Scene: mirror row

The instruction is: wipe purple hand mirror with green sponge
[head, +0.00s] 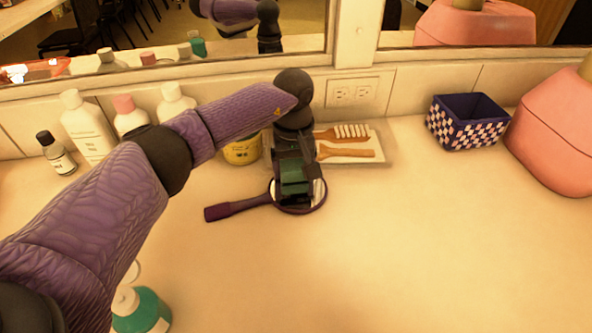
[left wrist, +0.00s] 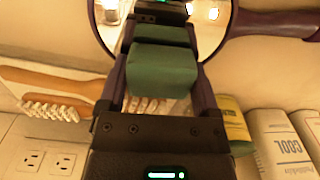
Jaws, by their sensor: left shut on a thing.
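The purple hand mirror (head: 238,206) lies on the counter, its handle to the left and its round glass to the right. My left gripper (head: 294,186) is over the glass, pointing down, and shut on the green sponge (head: 294,174). In the left wrist view the sponge (left wrist: 162,67) sits between the fingers, with its reflection in the glass beyond it. The mirror's dark rim and handle (left wrist: 270,22) also show there. I cannot tell whether the sponge touches the glass. The gripper and sponge hide part of the glass. My right gripper is out of view.
A white tray (head: 376,158) with a wooden comb (head: 342,134) and brush stands just behind. A yellow tin (head: 241,152) and several bottles line the back left. A checked blue basket (head: 467,122) and pink container (head: 556,140) stand right. The front right counter is clear.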

